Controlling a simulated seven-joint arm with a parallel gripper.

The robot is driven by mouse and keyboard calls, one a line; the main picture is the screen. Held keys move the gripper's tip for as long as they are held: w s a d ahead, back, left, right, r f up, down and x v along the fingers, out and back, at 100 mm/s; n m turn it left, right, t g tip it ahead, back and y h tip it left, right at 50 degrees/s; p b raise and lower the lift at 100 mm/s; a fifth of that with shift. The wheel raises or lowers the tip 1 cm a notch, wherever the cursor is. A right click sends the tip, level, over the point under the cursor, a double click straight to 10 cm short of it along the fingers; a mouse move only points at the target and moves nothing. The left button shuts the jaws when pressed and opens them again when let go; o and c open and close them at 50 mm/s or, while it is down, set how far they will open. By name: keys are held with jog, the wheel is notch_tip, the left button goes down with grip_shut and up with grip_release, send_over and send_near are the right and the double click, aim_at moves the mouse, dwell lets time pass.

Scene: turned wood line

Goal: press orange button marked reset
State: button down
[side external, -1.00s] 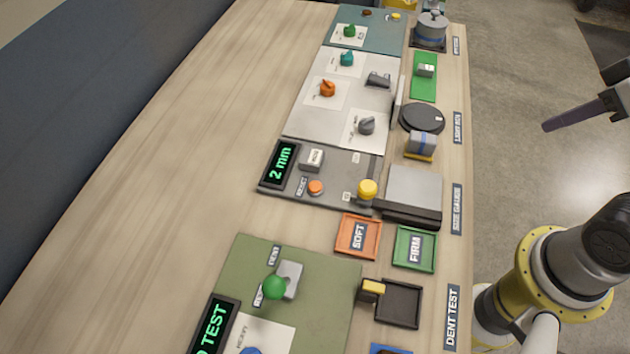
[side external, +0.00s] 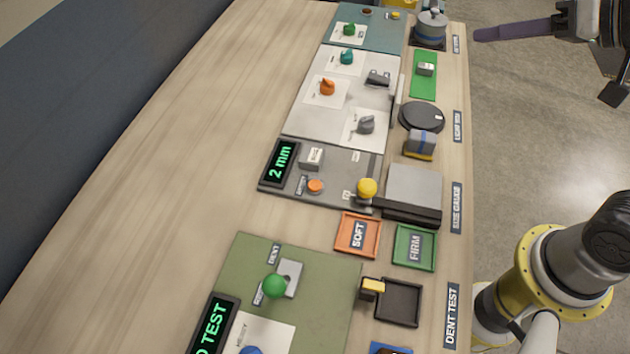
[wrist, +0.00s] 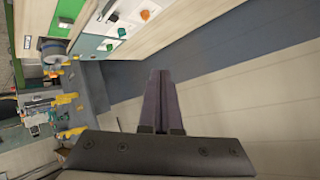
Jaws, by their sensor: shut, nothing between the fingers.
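The orange button (side external: 315,187) is a small round cap on the grey gauge panel (side external: 335,190), beside a small label that reads as RESET in the side external view. The panel also carries a display (side external: 280,163) showing "2 mm" in green. My gripper (side external: 478,35) is at the upper right of the side external view, beyond the bench's right edge and well apart from the button. Its fingers are together and empty. In the wrist view the closed fingers (wrist: 158,75) point over the floor, and I cannot pick out the reset button there.
Near the button are a white switch (side external: 312,157) and a yellow knob (side external: 367,188). An orange SOFT tray (side external: 343,247) and a green FIRM tray (side external: 402,258) lie below the panel. A grey cylinder device (side external: 430,30) stands near my gripper. The bench's left side is clear.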

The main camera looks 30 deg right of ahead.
jog(key=w+a+m+t, duration=0.1)
jog(key=w+a+m, duration=0.2)
jog(key=w+a, duration=0.35)
jog(key=g, duration=0.3)
send_over(315, 186)
notch_tip(315, 186, down, 16)
jog(key=shift+s+d, duration=0.1)
jog(key=shift+s, duration=0.4)
jog(key=shift+f, duration=4.4)
jog(key=shift+f, duration=0.1)
jog(key=shift+f, duration=0.3)
